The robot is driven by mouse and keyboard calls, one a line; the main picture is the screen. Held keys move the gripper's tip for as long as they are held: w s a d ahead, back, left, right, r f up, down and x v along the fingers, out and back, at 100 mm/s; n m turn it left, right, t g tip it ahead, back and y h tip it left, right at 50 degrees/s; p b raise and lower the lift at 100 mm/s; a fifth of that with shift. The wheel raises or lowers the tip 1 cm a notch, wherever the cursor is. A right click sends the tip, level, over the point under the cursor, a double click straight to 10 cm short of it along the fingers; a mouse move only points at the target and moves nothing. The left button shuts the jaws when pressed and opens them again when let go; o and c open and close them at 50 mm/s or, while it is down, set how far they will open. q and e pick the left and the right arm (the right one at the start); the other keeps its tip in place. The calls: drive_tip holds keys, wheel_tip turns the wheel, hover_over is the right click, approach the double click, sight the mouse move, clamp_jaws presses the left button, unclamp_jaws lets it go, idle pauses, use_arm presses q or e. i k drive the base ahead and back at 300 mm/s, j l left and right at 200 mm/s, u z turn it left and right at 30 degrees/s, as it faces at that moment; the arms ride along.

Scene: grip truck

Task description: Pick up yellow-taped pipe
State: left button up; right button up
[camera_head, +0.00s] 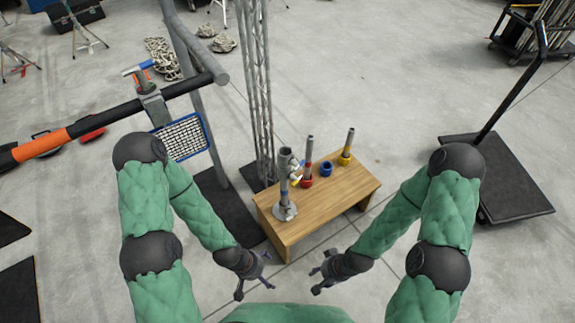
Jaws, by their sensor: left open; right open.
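The yellow-taped pipe (347,145) stands upright near the back right of a wooden table (320,209). It is a grey pipe with yellow at its base. A red-based pipe (307,163) stands to its left, with a blue ring (326,169) between them. My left gripper (254,283) is open and empty, low in front of the table's left part. My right gripper (318,279) is open and empty, in front of the table and to the right of the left gripper. Both are apart from the pipes.
A grey pipe on a round flange (285,212) stands at the table's front left. A metal truss (255,90) rises behind the table's left side. A flat cart (505,175) stands at right. A black and orange bar (60,140) crosses the left. Open floor lies behind the table.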

sight(351, 132)
drive_tip(key=i+l+u, duration=0.25)
drive_tip(key=l, duration=0.25)
drive_tip(key=i+l+u, duration=0.2)
drive_tip(key=l, duration=0.3)
drive_tip(key=i+l+u, duration=0.1)
drive_tip(key=l+u, duration=0.15)
drive_tip(key=l, duration=0.3)
drive_tip(key=i+l+u, duration=0.2)
drive_tip(key=l, duration=0.4)
drive_tip(key=l+u, duration=0.25)
drive_tip(key=l, duration=0.35)
